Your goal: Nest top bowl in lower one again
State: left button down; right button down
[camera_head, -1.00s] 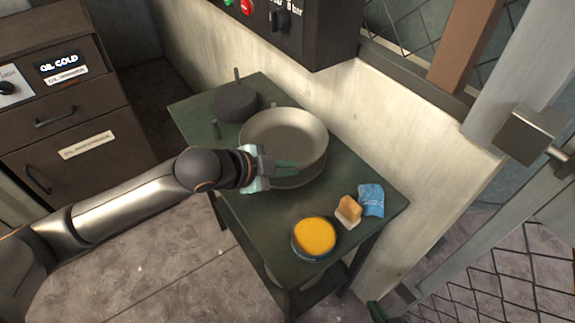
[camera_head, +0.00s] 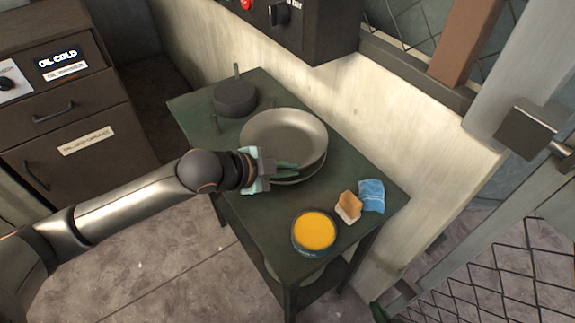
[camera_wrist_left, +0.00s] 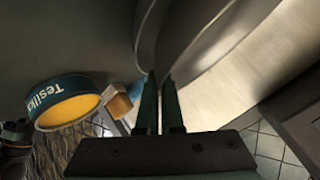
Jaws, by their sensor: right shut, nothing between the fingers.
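The top bowl (camera_head: 283,134) is a wide grey metal bowl above the table in the head view. The lower bowl (camera_head: 312,174) shows only as a dark rim under its right and near side; most of it is hidden. The two bowls also curve close together at the top of the left wrist view (camera_wrist_left: 205,40). My left gripper (camera_head: 287,168) is at the near left edge of the bowls, its green fingers close together on the top bowl's rim. My right gripper (camera_head: 377,312) barely shows at the bottom edge, clear of the table.
The small green table (camera_head: 250,210) also holds a dark pot (camera_head: 235,98) at the back left. A yellow-filled tin (camera_head: 314,231), a sponge (camera_head: 348,207) and a blue cloth (camera_head: 371,196) sit at the right front. A wall (camera_head: 410,140) runs along the far side.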

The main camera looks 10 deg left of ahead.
dwell(0.3)
pick_arm(q)
jog(key=c, duration=1)
grip_release()
jog(key=shift+f, duration=0.15)
jog(key=shift+s+a+r+p, duration=0.2)
jog(key=shift+r+p, duration=0.1)
jog(key=shift+p, duration=0.1)
jog(key=shift+s+a+r+p, duration=0.3)
jog(key=shift+s+r+p, duration=0.1)
jog(key=shift+p, duration=0.15)
jog(key=shift+s+a+r, duration=0.1)
jog(key=shift+a+r, duration=0.05)
jog(key=p+v, duration=0.6)
jog(key=v, duration=0.1)
jog(key=shift+s+a+p, duration=0.15)
jog(key=shift+s+p, duration=0.1)
jog(key=shift+p, duration=0.05)
